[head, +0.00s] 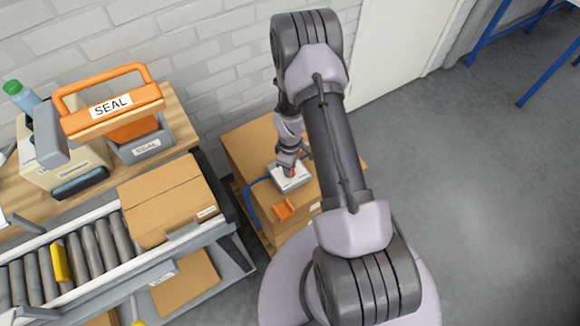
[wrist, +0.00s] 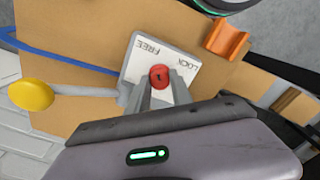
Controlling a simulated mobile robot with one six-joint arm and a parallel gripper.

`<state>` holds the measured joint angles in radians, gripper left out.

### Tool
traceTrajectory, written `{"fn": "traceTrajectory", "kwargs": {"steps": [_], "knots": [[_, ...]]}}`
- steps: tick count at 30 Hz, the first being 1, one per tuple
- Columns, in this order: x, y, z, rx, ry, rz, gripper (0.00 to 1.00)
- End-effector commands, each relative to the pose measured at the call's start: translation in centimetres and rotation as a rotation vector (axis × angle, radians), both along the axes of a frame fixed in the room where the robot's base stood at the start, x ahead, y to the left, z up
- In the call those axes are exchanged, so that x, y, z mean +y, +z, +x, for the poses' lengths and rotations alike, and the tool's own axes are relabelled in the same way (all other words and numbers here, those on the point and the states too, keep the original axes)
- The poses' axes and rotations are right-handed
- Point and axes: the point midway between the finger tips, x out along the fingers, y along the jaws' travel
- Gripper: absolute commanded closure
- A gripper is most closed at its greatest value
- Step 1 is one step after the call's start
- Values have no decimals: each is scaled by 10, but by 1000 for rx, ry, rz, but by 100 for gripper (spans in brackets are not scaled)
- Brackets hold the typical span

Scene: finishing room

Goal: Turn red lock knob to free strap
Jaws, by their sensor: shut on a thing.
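The red lock knob (wrist: 159,77) sits on a white plate (wrist: 142,50) marked FREE and LOCK, on a cardboard box (wrist: 80,85). My gripper (wrist: 160,84) is shut on the knob, with one grey finger on each side of it. In the head view, my gripper (head: 288,168) reaches down to the plate (head: 290,178) on top of the box (head: 250,150). The blue strap (wrist: 60,62) runs across the box to the plate, and it also shows in the head view (head: 252,196). The knob's exact pointing direction is hard to tell.
An orange bracket (head: 285,208) sits on the box near the plate and also shows in the wrist view (wrist: 225,38). A roller conveyor (head: 75,262) with another carton (head: 168,200) stands at left. A bench holds an orange-handled SEAL tool (head: 112,108). Open floor (head: 480,200) lies at right.

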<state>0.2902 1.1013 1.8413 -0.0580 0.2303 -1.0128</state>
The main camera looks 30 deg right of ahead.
Motion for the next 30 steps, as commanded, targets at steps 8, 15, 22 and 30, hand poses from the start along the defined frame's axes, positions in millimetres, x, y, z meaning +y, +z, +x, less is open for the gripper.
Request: {"fn": "traceTrajectory", "kwargs": {"steps": [8, 15, 22, 30], "knots": [[0, 0, 0, -1, 121, -1, 100], [0, 0, 0, -1, 165, 0, 100], [0, 0, 0, -1, 171, 0, 100], [0, 0, 0, -1, 171, -1, 60]]}}
